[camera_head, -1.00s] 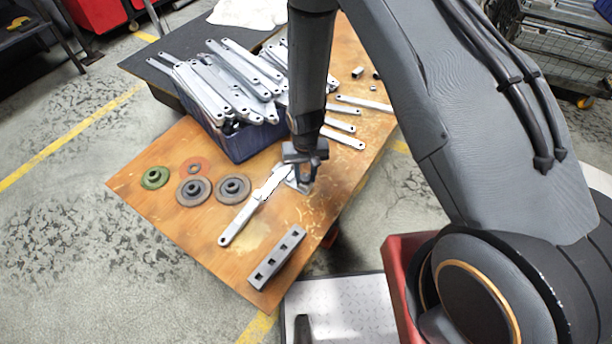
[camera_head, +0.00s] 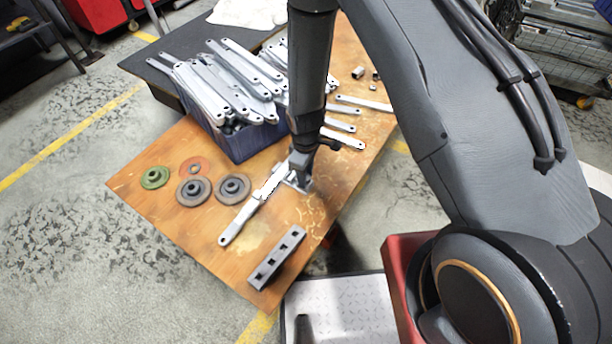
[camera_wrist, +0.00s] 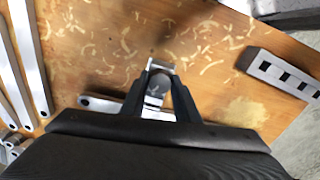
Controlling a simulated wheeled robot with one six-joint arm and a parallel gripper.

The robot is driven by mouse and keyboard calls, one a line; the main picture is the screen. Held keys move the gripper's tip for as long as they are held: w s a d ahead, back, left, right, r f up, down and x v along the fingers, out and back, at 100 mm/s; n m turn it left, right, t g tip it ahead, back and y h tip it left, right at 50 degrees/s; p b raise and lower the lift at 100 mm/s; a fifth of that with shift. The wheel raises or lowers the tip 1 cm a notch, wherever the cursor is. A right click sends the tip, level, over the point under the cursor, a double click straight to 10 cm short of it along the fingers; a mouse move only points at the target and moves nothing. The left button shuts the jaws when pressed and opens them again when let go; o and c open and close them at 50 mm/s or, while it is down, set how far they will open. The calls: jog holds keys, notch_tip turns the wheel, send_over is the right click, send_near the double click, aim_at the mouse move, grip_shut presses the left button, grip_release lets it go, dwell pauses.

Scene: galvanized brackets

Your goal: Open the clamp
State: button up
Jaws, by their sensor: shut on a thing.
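The clamp (camera_head: 301,186) is a small metal fixture on the wooden table, mostly hidden under my wrist in the head view. In the wrist view its silver end (camera_wrist: 160,64) shows just beyond my fingertips. My gripper (camera_wrist: 158,82) is shut on a grey rounded part of the clamp, which seems to be its handle. In the head view my gripper (camera_head: 299,172) is low over the table at the clamp. A galvanized bracket (camera_head: 243,216) lies with its far end at the clamp; one end of a bracket (camera_wrist: 98,103) also shows beside my fingers in the wrist view.
A blue crate (camera_head: 240,145) heaped with brackets stands behind. Loose brackets (camera_head: 340,124) lie right of it. Round flanged parts (camera_head: 194,189) lie to the left. A grey block with square holes (camera_head: 277,258) lies near the front edge. Bare wood lies between them.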

jog(key=n, duration=0.6)
jog(key=shift+n, duration=0.3)
jog(key=o, duration=1)
jog(key=shift+a, duration=0.1)
jog(key=shift+c, duration=0.2)
jog(key=m, duration=0.3)
jog(key=shift+m, duration=0.3)
jog(key=m+p, duration=0.1)
jog(key=m, duration=0.4)
jog(key=m+p, duration=0.1)
jog(key=m, duration=0.3)
jog(key=shift+m, duration=0.4)
jog(key=shift+m+p, duration=0.35)
jog(key=shift+m, duration=1.95)
